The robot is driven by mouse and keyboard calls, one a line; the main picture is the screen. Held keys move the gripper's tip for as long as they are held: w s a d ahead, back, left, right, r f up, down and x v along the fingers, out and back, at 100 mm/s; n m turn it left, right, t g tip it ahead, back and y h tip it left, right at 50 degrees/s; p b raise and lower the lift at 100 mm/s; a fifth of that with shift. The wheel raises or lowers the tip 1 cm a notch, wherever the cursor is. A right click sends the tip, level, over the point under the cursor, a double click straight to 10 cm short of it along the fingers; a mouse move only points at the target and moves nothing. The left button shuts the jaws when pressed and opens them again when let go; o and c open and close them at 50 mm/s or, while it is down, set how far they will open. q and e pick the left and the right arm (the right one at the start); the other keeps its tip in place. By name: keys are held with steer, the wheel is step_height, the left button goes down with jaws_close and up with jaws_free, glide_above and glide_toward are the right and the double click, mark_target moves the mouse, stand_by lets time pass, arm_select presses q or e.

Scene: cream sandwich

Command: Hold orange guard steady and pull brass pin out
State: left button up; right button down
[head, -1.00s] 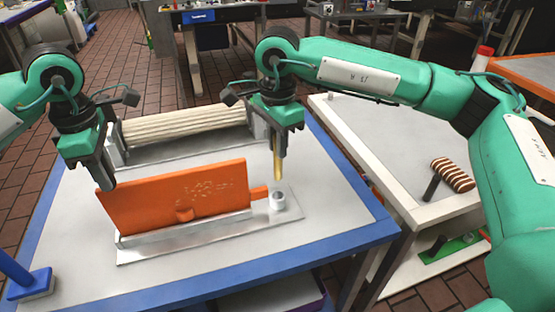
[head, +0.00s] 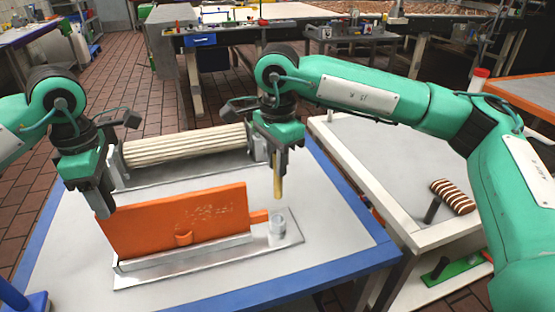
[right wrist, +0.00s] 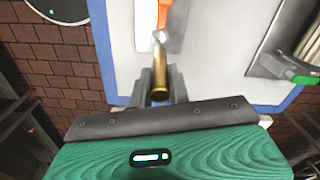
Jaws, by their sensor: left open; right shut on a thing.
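The orange guard (head: 172,222) stands upright in a metal base on the bench. My open left gripper (head: 104,208) overlaps its upper left corner; I cannot tell whether the fingers straddle or touch it. My right gripper (head: 279,168) is shut on the upright brass pin (head: 278,187). The pin's lower end hangs above the round metal socket (head: 277,227) at the right end of the base, with a visible gap. The right wrist view shows the pin (right wrist: 160,80) between the fingers, the socket (right wrist: 158,38) beyond it and a strip of the guard (right wrist: 165,12).
A rack of cream rollers (head: 185,146) stands behind the guard. A blue post (head: 20,299) is at the front left. The bench's front right is clear. A side table (head: 385,165) at right holds a brown-and-white striped roll (head: 453,197).

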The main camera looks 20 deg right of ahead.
arm_select(q)
step_height(320, 180, up, 8)
steer(key=p, duration=0.4)
steer(key=shift+r, duration=0.25)
arm_select(e)
step_height(320, 180, up, 5)
steer(key=shift+f, duration=0.1)
arm_select(q)
steer(key=o, duration=0.5)
steer(key=shift+o, duration=0.2)
step_height(320, 180, up, 12)
